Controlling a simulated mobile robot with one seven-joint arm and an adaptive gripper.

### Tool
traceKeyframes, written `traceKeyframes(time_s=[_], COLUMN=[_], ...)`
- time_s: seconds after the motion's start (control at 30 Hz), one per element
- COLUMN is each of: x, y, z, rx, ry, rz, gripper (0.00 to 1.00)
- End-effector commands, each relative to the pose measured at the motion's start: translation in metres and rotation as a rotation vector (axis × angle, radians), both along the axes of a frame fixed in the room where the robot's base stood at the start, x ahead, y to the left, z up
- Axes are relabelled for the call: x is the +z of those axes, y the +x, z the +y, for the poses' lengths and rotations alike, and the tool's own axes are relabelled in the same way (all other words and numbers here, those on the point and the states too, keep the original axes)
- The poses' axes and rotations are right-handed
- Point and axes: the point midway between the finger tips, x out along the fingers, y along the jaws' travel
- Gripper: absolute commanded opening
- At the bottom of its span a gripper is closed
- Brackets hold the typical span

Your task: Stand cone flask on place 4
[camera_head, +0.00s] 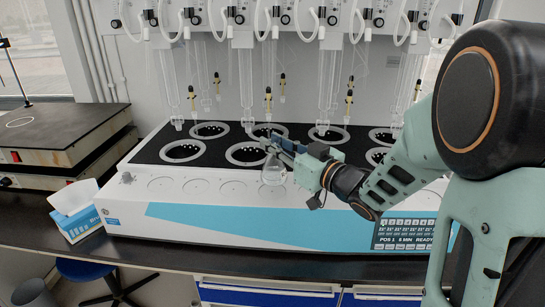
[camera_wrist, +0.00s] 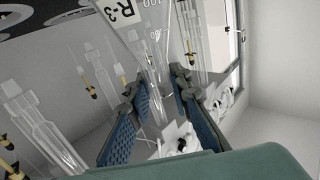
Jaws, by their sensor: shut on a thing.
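The clear cone flask (camera_head: 273,173) is at the front ledge of the distiller, left of my arm, and looks roughly upright. My gripper (camera_head: 272,147) is shut on its neck from the right. In the wrist view the flask (camera_wrist: 143,38) sits between the blue finger pads of my gripper (camera_wrist: 157,90), with the label R-3 and printed marks showing. The distiller (camera_head: 250,223) has a row of faint round places (camera_head: 196,186) along its ledge. The flask is around the fourth place from the left; whether its base touches the ledge I cannot tell. My arm hides places further right.
Black heating wells (camera_head: 183,151) with pale rings lie behind the ledge. Glass tubes (camera_head: 246,90) hang above them, close behind my gripper. A tissue box (camera_head: 76,222) stands left of the distiller, near hotplates (camera_head: 60,135). The ledge left of the flask is clear.

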Motion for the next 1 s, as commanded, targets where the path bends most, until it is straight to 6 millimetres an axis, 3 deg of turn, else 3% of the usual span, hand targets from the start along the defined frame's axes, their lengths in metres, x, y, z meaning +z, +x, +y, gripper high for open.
traceKeyframes(time_s=[0.33,0.77,0.8,0.9,1.0], x=[-0.039,-0.045,-0.043,-0.043,-0.043], y=[0.005,0.005,0.005,0.005,0.005], z=[0.007,0.006,0.006,0.006,0.006], rx=[0.0,0.0,0.0,0.0,0.0], ry=[0.002,0.001,0.0,0.0,0.0], rz=[0.003,-0.001,0.0,0.0,0.0], gripper=[0.0,0.0,0.23,0.34,0.36])
